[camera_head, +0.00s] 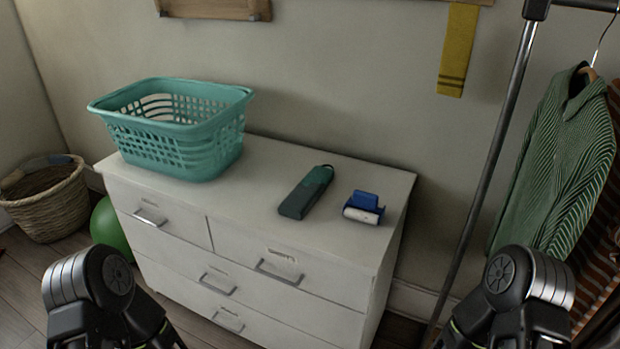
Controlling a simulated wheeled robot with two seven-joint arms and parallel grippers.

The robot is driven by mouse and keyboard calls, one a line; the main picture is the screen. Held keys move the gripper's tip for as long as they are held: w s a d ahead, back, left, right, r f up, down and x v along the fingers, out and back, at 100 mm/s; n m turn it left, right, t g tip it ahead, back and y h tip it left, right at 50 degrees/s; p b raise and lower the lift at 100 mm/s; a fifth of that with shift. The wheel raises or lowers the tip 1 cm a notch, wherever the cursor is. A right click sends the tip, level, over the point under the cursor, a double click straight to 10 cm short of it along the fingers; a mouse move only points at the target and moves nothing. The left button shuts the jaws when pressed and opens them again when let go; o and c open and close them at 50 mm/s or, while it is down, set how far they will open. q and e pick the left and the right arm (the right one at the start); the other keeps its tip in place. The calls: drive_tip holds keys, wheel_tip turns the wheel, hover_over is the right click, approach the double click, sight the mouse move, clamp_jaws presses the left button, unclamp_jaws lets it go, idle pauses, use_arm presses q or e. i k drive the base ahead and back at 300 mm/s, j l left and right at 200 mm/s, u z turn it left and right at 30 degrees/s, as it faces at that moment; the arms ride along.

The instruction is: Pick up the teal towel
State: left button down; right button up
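I see no thing that is clearly a teal towel. A teal plastic laundry basket (176,131) with slotted sides stands on the left of the white dresser top; I cannot see its floor. A flat, dark teal and grey item with a loop at one end (306,193) lies on the dresser's right half; I cannot tell what it is. Links of my two arms show at the bottom left and bottom right, well in front of the dresser. Both grippers are outside the view.
A small blue and white item (364,207) lies on the white dresser (262,169). A wicker basket (46,198) and green ball (108,228) are on the floor at left. A yellow cloth (458,50) hangs on the wall. A metal clothes rack (494,150) holds a green striped shirt (562,160).

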sight(296, 205)
drive_tip(key=i+u, duration=0.25)
drive_tip(key=u, duration=0.15)
drive_tip(key=i+u, duration=0.25)
drive_tip(key=u, duration=0.15)
drive_tip(key=i+l+u, duration=0.15)
drive_tip(key=u, duration=0.25)
drive_tip(key=i, duration=0.1)
